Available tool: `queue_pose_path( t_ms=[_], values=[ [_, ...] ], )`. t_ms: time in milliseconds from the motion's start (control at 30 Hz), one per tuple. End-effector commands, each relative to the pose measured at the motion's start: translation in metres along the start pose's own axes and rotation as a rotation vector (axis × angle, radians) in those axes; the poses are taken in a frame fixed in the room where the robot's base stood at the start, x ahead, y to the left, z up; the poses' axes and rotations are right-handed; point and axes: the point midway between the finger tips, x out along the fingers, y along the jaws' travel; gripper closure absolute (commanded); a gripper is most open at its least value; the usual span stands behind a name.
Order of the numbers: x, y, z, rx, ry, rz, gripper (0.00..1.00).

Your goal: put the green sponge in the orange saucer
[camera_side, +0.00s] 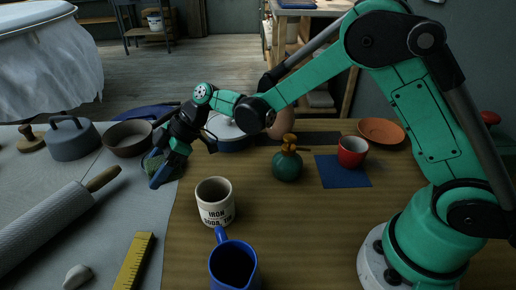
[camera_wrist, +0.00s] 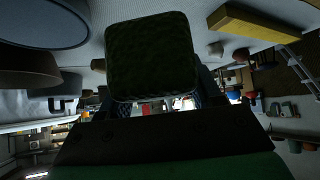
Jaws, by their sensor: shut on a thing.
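The green sponge (camera_side: 151,162) is a dark, rounded block held in my gripper (camera_side: 164,171) on the left of the side view, over the grey cloth near its right edge. In the wrist view the sponge (camera_wrist: 150,55) fills the upper middle, with my gripper (camera_wrist: 152,103) shut on it and its fingers mostly hidden behind it. Whether the sponge touches the cloth is hard to tell. The orange saucer (camera_side: 381,131) lies at the back right of the wooden table, far from my gripper, and looks empty.
A red cup (camera_side: 350,158) on a blue cloth (camera_side: 340,177) and a green spray bottle (camera_side: 287,167) stand left of the saucer. A lettered mug (camera_side: 216,211) and blue pitcher (camera_side: 233,270) stand in front. A brown bowl (camera_side: 128,141) is beside my gripper.

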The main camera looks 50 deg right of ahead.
Motion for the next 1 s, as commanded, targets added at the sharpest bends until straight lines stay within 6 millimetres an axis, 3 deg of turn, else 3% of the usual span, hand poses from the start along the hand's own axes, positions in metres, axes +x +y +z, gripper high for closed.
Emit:
queue_pose_path(
  t_ms=[100,300,600,767,867,1000],
  values=[
    [-0.029,-0.001,-0.029,0.0,0.0,0.0,0.99],
    [-0.068,0.0,-0.067,0.0,0.0,0.0,0.99],
    [-0.098,0.001,-0.095,0.008,0.0,0.008,0.99],
    [-0.115,0.016,-0.074,0.106,0.001,0.107,0.99],
    [-0.135,0.032,-0.042,0.241,0.001,0.243,0.99],
    [-0.177,0.054,0.017,0.515,0.0,0.522,0.99]
  ],
)
